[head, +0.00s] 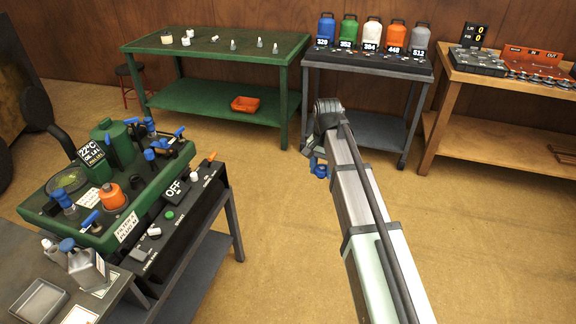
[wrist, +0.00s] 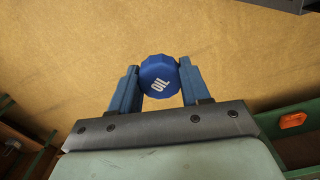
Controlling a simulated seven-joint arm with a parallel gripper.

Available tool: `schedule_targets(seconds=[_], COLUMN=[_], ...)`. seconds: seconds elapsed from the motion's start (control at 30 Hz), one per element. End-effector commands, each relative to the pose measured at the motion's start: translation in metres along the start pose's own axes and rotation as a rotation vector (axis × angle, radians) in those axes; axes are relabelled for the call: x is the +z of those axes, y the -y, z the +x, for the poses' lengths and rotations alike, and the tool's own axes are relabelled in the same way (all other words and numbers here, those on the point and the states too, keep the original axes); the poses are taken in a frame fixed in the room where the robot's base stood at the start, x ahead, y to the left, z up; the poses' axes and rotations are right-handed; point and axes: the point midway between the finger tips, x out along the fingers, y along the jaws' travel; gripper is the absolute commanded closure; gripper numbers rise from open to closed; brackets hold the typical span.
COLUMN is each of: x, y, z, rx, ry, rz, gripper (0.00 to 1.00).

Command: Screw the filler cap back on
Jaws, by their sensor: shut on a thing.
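My gripper (wrist: 158,88) is shut on a blue filler cap (wrist: 160,78) with white "OIL" lettering, one finger on each side of it. In the head view the cap (head: 321,171) shows as a small blue piece under the wrist, held above open floor. The green machine unit (head: 35,207) is at the left of the head view, well apart from my gripper. It carries blue levers, an orange knob (head: 111,197), a round glass gauge and a green tower with a "22°C" display. I cannot tell which opening on it is the filler.
A black control box (head: 160,243) reading "OFF" stands before the machine unit. A green bench (head: 215,46) with small parts, a grey rack (head: 370,64) of coloured bottles and a wooden bench (head: 500,87) stand at the back. The middle floor is clear.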

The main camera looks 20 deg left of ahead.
Motion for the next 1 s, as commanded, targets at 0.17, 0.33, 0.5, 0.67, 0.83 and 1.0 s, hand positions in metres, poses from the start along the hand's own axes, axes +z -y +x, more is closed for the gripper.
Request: schedule_targets(seconds=[0.17, 0.33, 0.5, 0.67, 0.83, 1.0], x=[-0.019, -0.032, -0.04, -0.043, -0.043, -0.042], y=[-0.063, -0.119, -0.175, -0.226, -0.26, -0.284], z=[0.006, 0.011, 0.015, 0.02, 0.022, 0.024], rx=[0.0, 0.0, 0.0, 0.0, 0.0, 0.0], ry=[0.0, 0.0, -0.001, 0.0, 0.0, 0.0], rz=[-0.025, -0.056, -0.086, -0.115, -0.138, -0.156], gripper=[0.82, 0.82, 0.82, 0.82, 0.82, 0.82])
